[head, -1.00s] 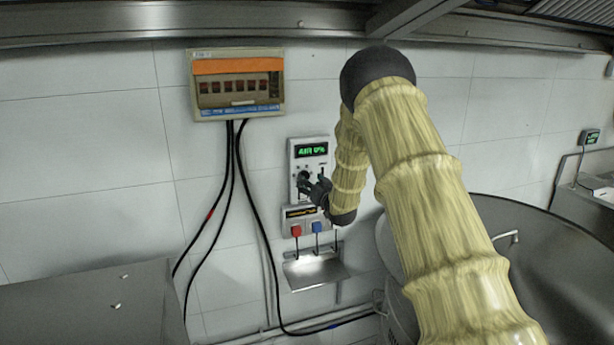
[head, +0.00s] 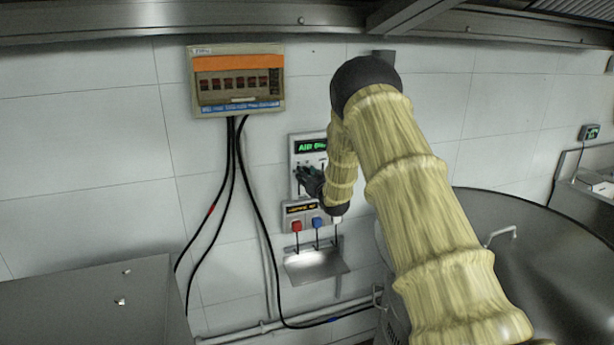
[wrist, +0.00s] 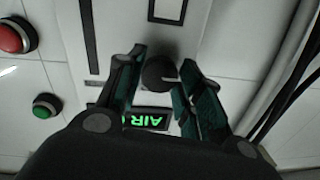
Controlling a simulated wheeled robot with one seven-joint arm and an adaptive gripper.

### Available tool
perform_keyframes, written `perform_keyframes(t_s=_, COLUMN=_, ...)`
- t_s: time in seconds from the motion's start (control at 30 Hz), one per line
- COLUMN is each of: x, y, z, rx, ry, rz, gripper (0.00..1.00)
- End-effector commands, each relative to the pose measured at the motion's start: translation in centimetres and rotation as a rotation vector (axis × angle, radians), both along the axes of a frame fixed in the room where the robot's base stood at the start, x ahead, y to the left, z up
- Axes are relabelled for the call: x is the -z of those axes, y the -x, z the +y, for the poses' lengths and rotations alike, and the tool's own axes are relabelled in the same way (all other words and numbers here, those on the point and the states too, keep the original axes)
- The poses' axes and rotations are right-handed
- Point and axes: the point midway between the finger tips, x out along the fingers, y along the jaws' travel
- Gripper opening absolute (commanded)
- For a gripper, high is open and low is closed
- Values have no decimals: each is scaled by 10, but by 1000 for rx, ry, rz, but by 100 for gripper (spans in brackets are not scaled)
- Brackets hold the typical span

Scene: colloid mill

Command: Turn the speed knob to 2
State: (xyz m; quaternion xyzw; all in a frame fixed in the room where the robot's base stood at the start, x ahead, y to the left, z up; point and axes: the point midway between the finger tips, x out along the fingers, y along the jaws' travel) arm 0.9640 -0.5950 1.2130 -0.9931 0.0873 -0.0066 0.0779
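A dark round knob (wrist: 160,72) with a pale pointer mark sits on a light control panel in the wrist view. My gripper (wrist: 163,83) has its fingers on either side of this knob, apart from each other. A gap shows on the left of the knob; the right finger is very near it, and I cannot tell if it touches. No scale numbers can be read. In the head view my gripper (head: 302,176) is at the control panel (head: 296,155), covering the knob. The green-lit display (head: 311,146) above it reads "AIR", its right end hidden by my arm.
Below the panel hang a red plug (head: 296,226) and a blue plug (head: 318,222) over a small metal shelf (head: 318,263). A breaker box (head: 237,82) with black cables is at upper left. A red button (wrist: 15,36) and green button (wrist: 45,105) show in the wrist view.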

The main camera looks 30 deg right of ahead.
Motion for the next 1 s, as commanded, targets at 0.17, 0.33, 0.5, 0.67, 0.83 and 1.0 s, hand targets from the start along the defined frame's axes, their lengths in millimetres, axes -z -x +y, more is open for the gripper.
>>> perform_keyframes(t_s=0.17, x=0, y=0, z=0, rx=1, ry=-4, rz=-2, gripper=12)
perform_keyframes(t_s=0.33, x=1, y=0, z=-1, rx=2, ry=-39, rz=-11, gripper=12)
perform_keyframes(t_s=0.5, x=3, y=0, z=-2, rx=2, ry=-124, rz=-32, gripper=12)
perform_keyframes(t_s=0.67, x=4, y=0, z=-2, rx=3, ry=-249, rz=-63, gripper=12)
perform_keyframes(t_s=0.83, x=5, y=1, z=-2, rx=2, ry=-406, rz=-101, gripper=12)
perform_keyframes(t_s=1.0, x=6, y=0, z=-1, rx=1, ry=-563, rz=-140, gripper=12)
